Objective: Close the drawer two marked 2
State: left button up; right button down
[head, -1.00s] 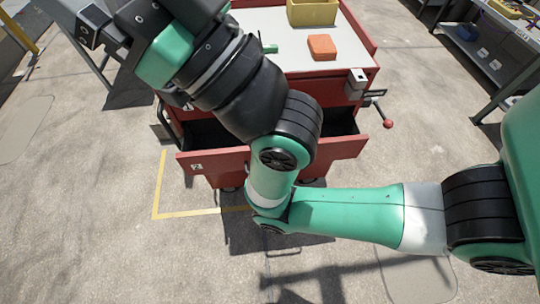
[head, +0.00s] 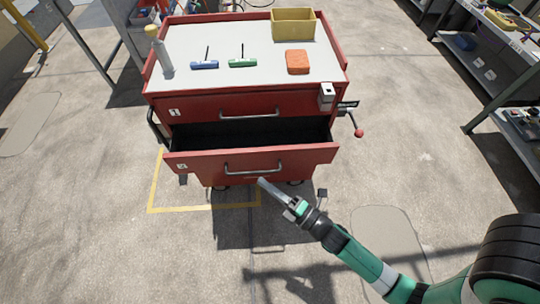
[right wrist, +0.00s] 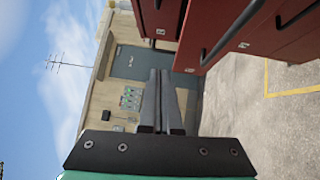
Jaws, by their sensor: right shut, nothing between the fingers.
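The drawer marked 2 (head: 305,158) is the lower drawer of the red cart and stands pulled out, its dark inside showing. It has a metal bar handle (head: 254,168) and a small "2" label (head: 182,166) at the left of its front. The closed drawer above (head: 200,110) is marked 1. My right gripper (head: 263,183) is shut and empty, close to the lower part of the drawer front, below the handle; whether it touches cannot be told. In the right wrist view its fingers (right wrist: 160,100) lie together, with red drawer fronts (right wrist: 225,45) at upper right. My left gripper is not seen.
The cart top (head: 230,85) holds a yellow bin (head: 293,24), an orange block (head: 297,62), blue (head: 204,65) and green (head: 242,63) T-handled tools and a bottle (head: 161,55). A red-knobbed crank (head: 359,132) sticks out at right. Floor in front is clear.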

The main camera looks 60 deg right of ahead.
jog(key=s+f+g+h, duration=0.1)
jog(key=s+f+g, duration=0.1)
jog(key=s+f, duration=0.15)
send_near(242, 154)
jog(key=w+a, duration=0.2)
jog(key=w+d+p, duration=0.1)
jog(key=w+d, duration=0.1)
jog(key=w, duration=0.1)
jog(key=shift+f+m+p, duration=0.15)
jog(key=shift+m+p, duration=0.2)
jog(key=shift+m, duration=0.05)
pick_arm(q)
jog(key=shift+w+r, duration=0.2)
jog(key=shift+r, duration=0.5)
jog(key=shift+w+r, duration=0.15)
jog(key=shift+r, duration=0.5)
pick_arm(e)
jog(key=shift+w+d+f, duration=0.2)
jog(key=shift+w+d, duration=0.15)
jog(key=shift+d, duration=0.1)
